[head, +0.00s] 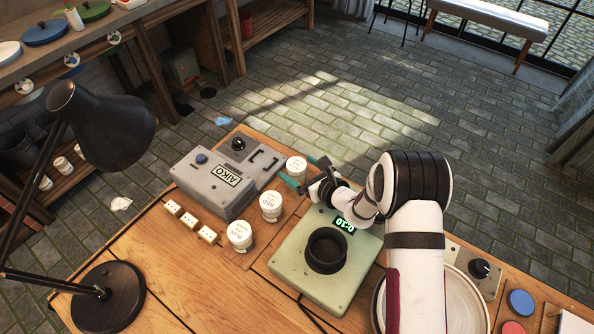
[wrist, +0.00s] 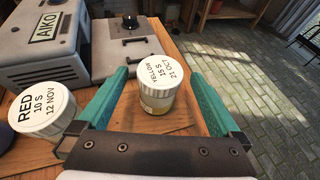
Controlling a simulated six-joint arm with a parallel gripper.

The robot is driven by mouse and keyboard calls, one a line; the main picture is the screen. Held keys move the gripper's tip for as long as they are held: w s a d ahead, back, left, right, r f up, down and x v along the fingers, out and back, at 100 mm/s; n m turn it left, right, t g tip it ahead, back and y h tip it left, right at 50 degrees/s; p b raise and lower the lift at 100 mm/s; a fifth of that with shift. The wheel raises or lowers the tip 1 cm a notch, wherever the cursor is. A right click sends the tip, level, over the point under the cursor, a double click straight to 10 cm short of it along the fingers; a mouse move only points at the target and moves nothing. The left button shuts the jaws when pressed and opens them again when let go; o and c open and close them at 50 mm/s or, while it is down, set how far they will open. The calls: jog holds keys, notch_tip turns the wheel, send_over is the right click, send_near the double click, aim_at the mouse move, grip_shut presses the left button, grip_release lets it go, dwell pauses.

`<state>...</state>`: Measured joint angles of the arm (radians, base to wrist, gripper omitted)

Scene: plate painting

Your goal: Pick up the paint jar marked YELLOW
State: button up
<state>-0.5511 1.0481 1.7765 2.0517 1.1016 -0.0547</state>
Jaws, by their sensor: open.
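The paint jar marked YELLOW (wrist: 156,88) stands upright on the wooden table, with a white lid that reads "YELLOW 15 S 21 OCT". In the head view it is the farthest jar (head: 296,168), near the table's far edge. My gripper (wrist: 166,82) is open, with one teal finger on each side of this jar in the wrist view. In the head view my gripper (head: 304,176) is right beside the jar.
A jar marked RED (wrist: 42,114) stands left of my gripper; another white jar (head: 240,236) is nearer. The grey AIKO box (head: 215,185) is left of the jars. A green scale (head: 290,262) with a black cup (head: 327,250) stands in front. A black lamp (head: 105,125) is far left.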

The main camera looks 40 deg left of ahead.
aim_at(290, 162)
jog(key=x, duration=0.4)
jog(key=shift+a+r, duration=0.15)
jog(key=shift+a, duration=0.15)
jog(key=c, duration=1.5)
